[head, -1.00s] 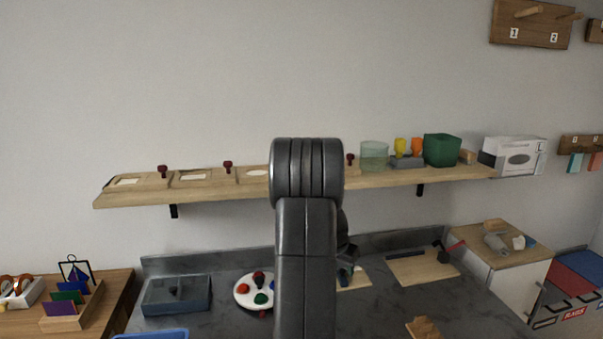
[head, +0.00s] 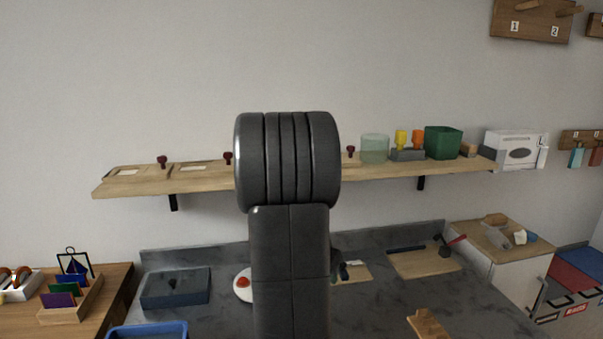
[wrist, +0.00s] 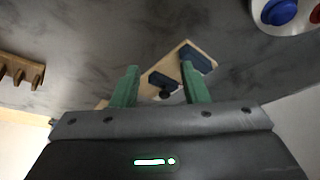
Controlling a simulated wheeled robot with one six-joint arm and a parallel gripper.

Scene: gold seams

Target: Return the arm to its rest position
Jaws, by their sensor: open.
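My arm fills the middle of the head view, upright and close to the camera, and hides the middle of the shelf and part of the counter. My gripper (wrist: 158,90) shows in the wrist view with its two green fingers apart and nothing between them. It is open and above the dark counter (wrist: 90,60). Beyond the fingertips lies a wooden board (wrist: 200,62) with dark blue blocks on it, apart from the fingers.
A wooden shelf (head: 210,180) on the wall holds a green bin (head: 442,143) and a glass jar (head: 374,148). A blue bin (head: 148,331) is at the front left.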

